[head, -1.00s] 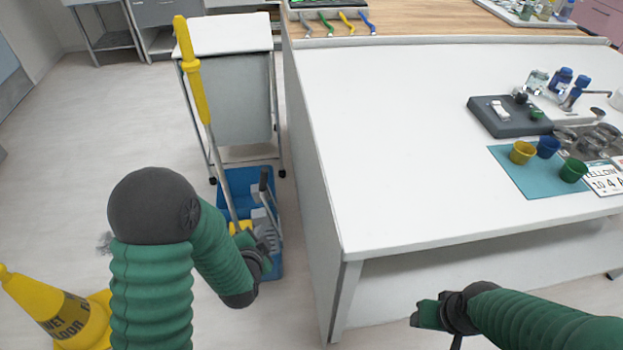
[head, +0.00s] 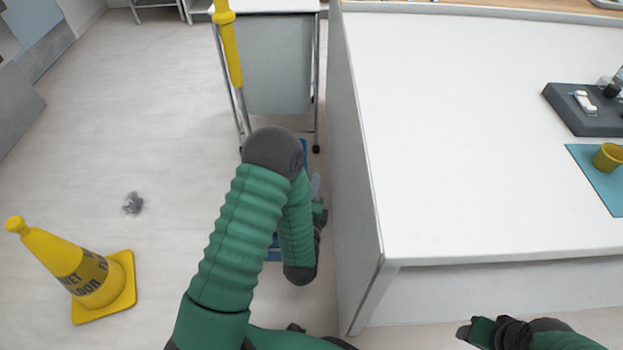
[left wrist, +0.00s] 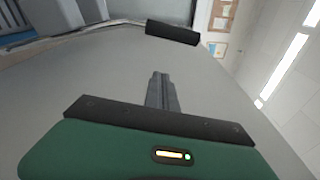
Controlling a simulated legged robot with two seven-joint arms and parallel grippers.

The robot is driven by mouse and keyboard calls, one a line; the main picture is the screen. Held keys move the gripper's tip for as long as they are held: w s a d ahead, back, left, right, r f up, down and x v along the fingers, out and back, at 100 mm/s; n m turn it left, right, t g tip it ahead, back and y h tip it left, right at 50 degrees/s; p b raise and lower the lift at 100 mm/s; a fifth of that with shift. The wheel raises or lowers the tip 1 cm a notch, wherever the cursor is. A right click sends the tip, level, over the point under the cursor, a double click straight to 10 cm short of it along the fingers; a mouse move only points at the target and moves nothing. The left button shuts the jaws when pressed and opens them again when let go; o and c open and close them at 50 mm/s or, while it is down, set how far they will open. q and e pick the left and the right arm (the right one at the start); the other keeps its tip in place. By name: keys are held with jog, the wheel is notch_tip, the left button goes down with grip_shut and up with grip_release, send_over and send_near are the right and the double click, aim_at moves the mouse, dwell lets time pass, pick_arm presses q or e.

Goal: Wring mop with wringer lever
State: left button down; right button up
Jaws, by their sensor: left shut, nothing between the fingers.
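The mop's yellow handle (head: 230,50) stands tilted; its lower end is hidden behind my left arm. Only slivers of the blue mop bucket (head: 273,254) show beside that arm, and the wringer is mostly hidden. My left gripper (head: 321,212) is low at the bucket, partly hidden by its own arm. In the left wrist view its fingers (left wrist: 162,90) are shut and empty. A dark bar (left wrist: 172,32) lies beyond the fingertips, apart from them; I cannot tell if it is the lever's grip. My right gripper (head: 478,332) is at the lower right, away from the mop.
A white table (head: 460,130) stands close on the right of the bucket. A grey and white cart (head: 277,65) is behind it. A yellow wet-floor cone (head: 85,275) and a dark floor smudge (head: 133,203) are on the left. The left floor is otherwise clear.

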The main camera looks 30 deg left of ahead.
pick_arm(q)
jog(key=w+a+b, duration=0.3)
jog(key=w+a, duration=0.1)
jog(key=a, duration=0.2)
jog(key=shift+w+r+b, duration=0.2)
jog(key=shift+r+b, duration=0.1)
jog(key=shift+a, duration=0.1)
